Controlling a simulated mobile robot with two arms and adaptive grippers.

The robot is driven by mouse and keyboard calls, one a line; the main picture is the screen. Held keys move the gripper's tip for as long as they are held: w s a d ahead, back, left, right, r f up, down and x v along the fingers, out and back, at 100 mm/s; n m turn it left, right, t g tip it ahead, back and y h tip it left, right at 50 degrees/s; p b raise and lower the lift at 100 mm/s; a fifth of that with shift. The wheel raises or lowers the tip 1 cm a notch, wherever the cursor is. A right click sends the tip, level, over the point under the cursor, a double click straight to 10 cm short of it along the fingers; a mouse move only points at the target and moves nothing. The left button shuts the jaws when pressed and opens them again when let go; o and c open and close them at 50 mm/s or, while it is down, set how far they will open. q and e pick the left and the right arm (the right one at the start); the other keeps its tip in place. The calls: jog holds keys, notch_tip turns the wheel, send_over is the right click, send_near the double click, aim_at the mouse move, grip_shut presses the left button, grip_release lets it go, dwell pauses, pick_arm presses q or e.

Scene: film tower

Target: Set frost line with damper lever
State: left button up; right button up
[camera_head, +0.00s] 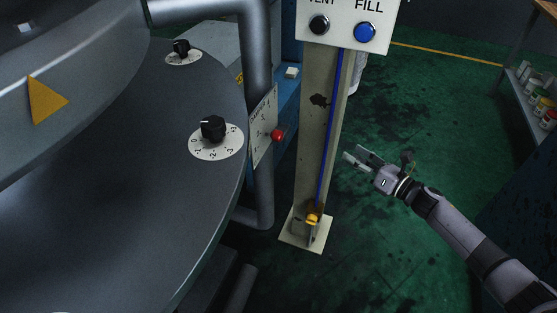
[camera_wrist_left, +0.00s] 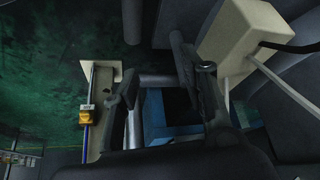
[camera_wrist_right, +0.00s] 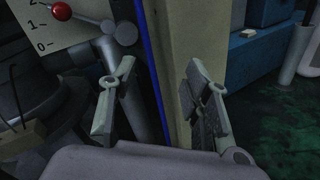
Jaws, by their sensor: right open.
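The damper lever shows as a red ball knob (camera_head: 278,134) in front of a pale scale plate (camera_head: 263,128), beside the grey vertical pipe. In the right wrist view the red knob (camera_wrist_right: 61,10) is at the top left, with the marks 2, 1 and 0 on the plate (camera_wrist_right: 85,37). A grey ball joint is to its right. My right gripper (camera_head: 355,157) is open and empty, to the right of the post and apart from the lever. My left gripper (camera_wrist_left: 168,75) shows only in its wrist view, open with nothing between its fingers. No frost line can be made out.
A cream post (camera_head: 312,130) with VENT and FILL buttons stands between the knob and my right gripper. A yellow part (camera_head: 313,218) is at its foot. A round grey machine body with two dials (camera_head: 213,128) fills the left. Green floor (camera_head: 400,250) is open at right.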

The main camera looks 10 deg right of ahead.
jog(key=s+a+r+n+g+y+b, duration=0.15)
jog(key=a+r+n+y+b, duration=0.25)
jog(key=n, duration=0.6)
pick_arm(q)
notch_tip(320, 180, up, 7)
jog(key=t+b, duration=0.2)
jog(key=b, duration=0.1)
jog(key=s+g, duration=0.1)
jog(key=s+a+f, duration=0.1)
jog(key=s+g+p, duration=0.1)
jog(key=s, duration=0.1)
jog(key=shift+a+f+g, duration=0.15)
jog(key=shift+f+g, duration=0.15)
pick_arm(e)
jog(key=n+g+y, duration=0.2)
jog(key=n+g, duration=0.2)
jog(key=n, duration=0.4)
send_near(283, 137)
jog(key=x, duration=1.1)
jog(key=shift+w+a+f, duration=0.1)
jog(key=shift+w+f, duration=0.05)
jog(key=shift+c, duration=0.5)
pick_arm(q)
jog(key=shift+s, duration=0.1)
pick_arm(e)
grip_shut()
